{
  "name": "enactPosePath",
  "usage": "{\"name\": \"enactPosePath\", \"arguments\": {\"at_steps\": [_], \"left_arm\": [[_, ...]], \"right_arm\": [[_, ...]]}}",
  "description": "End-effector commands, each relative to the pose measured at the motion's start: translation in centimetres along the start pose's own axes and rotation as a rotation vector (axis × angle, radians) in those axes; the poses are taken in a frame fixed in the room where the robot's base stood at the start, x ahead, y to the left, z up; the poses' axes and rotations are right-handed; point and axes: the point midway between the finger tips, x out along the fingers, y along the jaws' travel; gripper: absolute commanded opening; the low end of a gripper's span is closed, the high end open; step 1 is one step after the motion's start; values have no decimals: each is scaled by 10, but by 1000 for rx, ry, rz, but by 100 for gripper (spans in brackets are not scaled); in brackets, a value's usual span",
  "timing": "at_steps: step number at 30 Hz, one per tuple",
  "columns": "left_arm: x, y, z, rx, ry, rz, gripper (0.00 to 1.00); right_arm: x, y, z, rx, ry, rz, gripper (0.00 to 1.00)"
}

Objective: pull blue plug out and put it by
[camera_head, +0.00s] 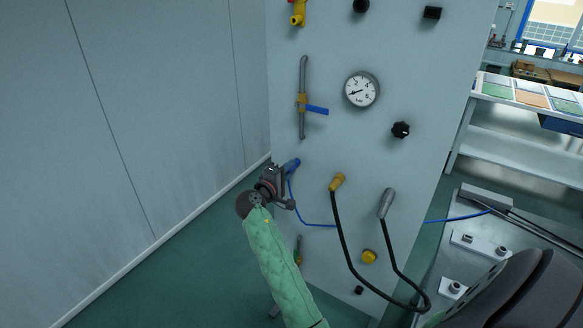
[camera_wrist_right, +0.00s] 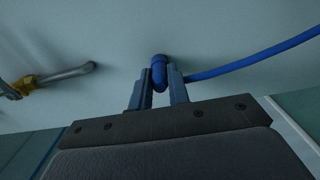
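The blue plug (camera_head: 293,167) is at the left part of the grey panel (camera_head: 345,150), with a blue cable hanging from it. Its far end appears to be against the panel; whether it is fully seated cannot be told. My right gripper (camera_head: 283,174) is at the plug, its arm coming up from below in a green sleeve. In the right wrist view the two fingers (camera_wrist_right: 159,92) stand on either side of the blue plug (camera_wrist_right: 159,72), close against it with no clear gap. The plug's lower part is partly hidden between the fingers. My left gripper is not in view.
A valve with a blue handle (camera_head: 316,110) is above the plug. A gauge (camera_head: 361,90) and black knob (camera_head: 401,130) are higher. A bench (camera_head: 515,112) stands behind right.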

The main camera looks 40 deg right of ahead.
Motion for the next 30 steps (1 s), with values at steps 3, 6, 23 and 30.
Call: {"name": "enactPosePath", "arguments": {"at_steps": [3,6,23,30], "left_arm": [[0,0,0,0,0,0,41],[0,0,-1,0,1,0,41],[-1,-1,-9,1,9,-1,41],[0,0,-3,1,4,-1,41]], "right_arm": [[0,0,0,0,0,-1,0],[0,-1,0,0,0,-1,11],[-5,0,0,0,0,-1,0],[-9,0,0,0,0,-1,0]]}}
